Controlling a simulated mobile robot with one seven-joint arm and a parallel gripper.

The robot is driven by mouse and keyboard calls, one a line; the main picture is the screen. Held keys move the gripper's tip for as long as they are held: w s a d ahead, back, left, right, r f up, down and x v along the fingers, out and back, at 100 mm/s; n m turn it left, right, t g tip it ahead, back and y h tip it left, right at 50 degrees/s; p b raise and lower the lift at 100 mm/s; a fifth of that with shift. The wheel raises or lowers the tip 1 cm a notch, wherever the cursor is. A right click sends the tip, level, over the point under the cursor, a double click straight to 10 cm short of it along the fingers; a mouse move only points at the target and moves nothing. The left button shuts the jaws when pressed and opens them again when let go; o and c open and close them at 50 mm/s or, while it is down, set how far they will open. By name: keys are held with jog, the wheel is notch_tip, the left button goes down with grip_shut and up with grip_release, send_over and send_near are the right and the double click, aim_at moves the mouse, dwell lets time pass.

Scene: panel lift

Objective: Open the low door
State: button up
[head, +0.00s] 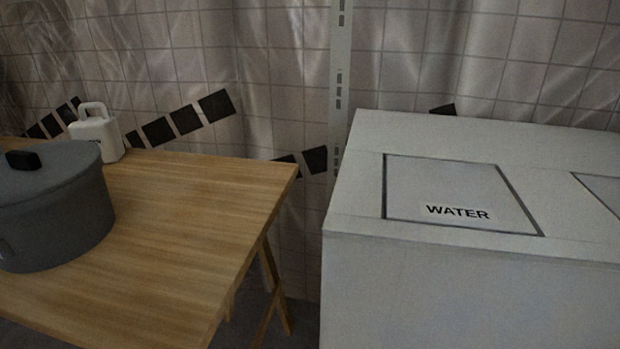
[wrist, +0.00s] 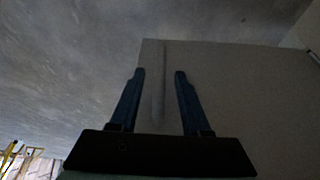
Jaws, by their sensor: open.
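A white cabinet (head: 450,290) stands at the right in the head view. Its top has a dark-outlined panel (head: 440,182) labelled WATER, lying flush. I cannot make out a low door on the cabinet's front in the head view. My gripper is not in the head view.
A wooden table (head: 200,210) stands at the left with a grey lidded pot (head: 50,210) and a white handled container (head: 98,132). A narrow gap separates table and cabinet. A second outlined panel (head: 605,190) is cut off at the right.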

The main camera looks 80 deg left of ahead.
jog(key=p+v, duration=0.6)
jog(key=v, duration=0.7)
jog(key=shift+p, duration=0.4)
jog(key=shift+s+f, duration=0.1)
